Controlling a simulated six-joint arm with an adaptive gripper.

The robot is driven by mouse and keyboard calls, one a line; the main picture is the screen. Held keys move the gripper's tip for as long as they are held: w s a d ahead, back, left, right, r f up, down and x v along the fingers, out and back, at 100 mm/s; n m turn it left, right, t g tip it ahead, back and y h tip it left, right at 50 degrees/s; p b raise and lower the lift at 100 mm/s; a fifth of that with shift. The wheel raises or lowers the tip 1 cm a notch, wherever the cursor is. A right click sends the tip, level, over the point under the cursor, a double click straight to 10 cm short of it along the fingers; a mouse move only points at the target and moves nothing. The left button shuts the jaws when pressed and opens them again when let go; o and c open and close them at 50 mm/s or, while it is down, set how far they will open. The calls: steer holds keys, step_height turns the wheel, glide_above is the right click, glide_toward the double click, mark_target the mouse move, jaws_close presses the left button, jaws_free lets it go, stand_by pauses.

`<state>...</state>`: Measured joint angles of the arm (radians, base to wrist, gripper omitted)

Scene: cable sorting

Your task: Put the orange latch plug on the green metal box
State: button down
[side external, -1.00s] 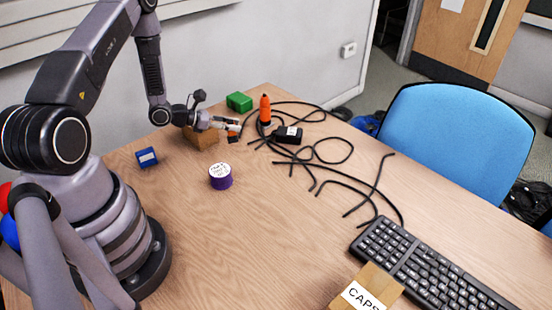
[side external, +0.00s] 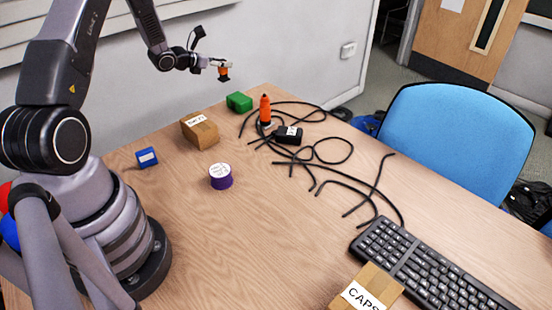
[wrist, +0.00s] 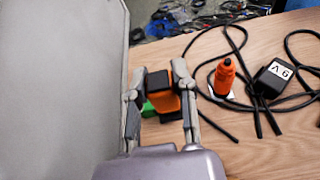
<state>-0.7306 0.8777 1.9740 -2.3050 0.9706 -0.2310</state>
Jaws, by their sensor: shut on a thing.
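The orange latch plug (side external: 223,71), orange with black ends, is held in the air by my gripper (side external: 222,64). In the wrist view the plug (wrist: 183,85) sits between the two fingers of my gripper (wrist: 161,98), which is shut on it. The green metal box (side external: 239,102) stands on the table near the back edge, below and slightly right of the plug in the side view. In the wrist view the green box (wrist: 149,109) is mostly hidden behind the fingers and plug.
An orange-and-black bottle-like object (side external: 265,110) stands right of the green box, beside black cables and a black adapter (side external: 289,135). A cardboard box (side external: 200,131), a blue block (side external: 147,157) and a purple round object (side external: 220,177) stand nearer. A keyboard (side external: 430,265) lies front right.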

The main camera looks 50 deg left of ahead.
steer(key=w+a+f, duration=0.1)
steer(key=w+f, duration=0.1)
steer(key=w+a+f, duration=0.2)
steer(key=w+f, duration=0.1)
steer(key=w+a+f, duration=0.1)
steer(key=w+f, duration=0.1)
steer(key=shift+w+a+f, duration=0.15)
steer(key=shift+w+f, duration=0.1)
steer(key=shift+w, duration=0.15)
steer(key=shift+w+a+f, duration=0.1)
steer(key=shift+w+f, duration=0.05)
steer(key=shift+f, duration=1.6)
steer(key=c, duration=0.9)
jaws_free()
steer(key=shift+f, duration=0.15)
